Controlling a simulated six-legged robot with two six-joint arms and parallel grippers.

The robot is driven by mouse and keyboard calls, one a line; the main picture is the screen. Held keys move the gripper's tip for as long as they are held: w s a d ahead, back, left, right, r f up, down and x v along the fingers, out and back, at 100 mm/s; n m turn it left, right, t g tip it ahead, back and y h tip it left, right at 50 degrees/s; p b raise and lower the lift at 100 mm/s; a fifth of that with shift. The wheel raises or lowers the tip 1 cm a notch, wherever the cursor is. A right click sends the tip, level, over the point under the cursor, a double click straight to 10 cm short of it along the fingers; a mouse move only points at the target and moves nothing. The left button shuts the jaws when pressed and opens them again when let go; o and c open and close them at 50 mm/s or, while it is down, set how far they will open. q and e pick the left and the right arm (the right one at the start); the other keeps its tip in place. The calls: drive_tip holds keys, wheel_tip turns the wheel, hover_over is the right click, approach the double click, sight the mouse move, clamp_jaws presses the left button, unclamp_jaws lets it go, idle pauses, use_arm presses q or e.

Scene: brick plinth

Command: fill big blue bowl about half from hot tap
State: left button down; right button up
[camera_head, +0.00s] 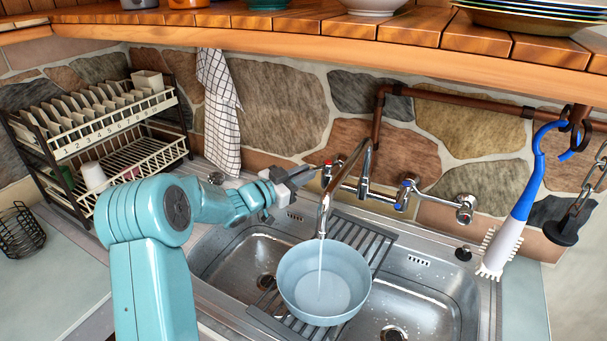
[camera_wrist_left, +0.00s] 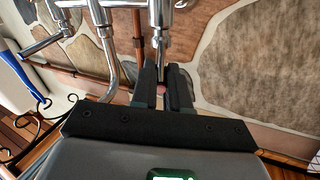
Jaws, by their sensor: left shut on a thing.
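The big blue bowl (camera_head: 290,285) stands upright on a grey slatted rack over the divider of the double sink. A thin stream of water (camera_head: 320,262) falls from the curved spout (camera_head: 325,205) into it. A paler disc shows low inside the bowl; I cannot tell if it is the water surface or the bottom. My left gripper (camera_head: 310,175) reaches to the red-marked hot tap (camera_head: 327,172) on the wall. In the left wrist view, the fingers (camera_wrist_left: 163,90) are shut around the tap handle, with its red mark between them. My right gripper is not in view.
The blue-marked tap (camera_head: 404,192) is right of the spout. A blue-handled brush (camera_head: 515,220) hangs at the right. A dish rack (camera_head: 100,130) with plates stands at the left. A wooden shelf (camera_head: 330,45) crosses the top. The bare sink basins flank the bowl.

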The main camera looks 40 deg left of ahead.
use_arm(q)
drive_tip(key=c, duration=1.1)
unclamp_jaws()
drive_tip(key=s+b, duration=0.1)
drive_tip(key=s, duration=0.4)
drive_tip(key=s+a+b, duration=0.1)
drive_tip(key=s, duration=0.5)
drive_tip(key=s+b, duration=0.1)
drive_tip(key=s, duration=0.4)
drive_tip(key=shift+s+a+b, duration=0.15)
drive_tip(key=shift+b, duration=0.25)
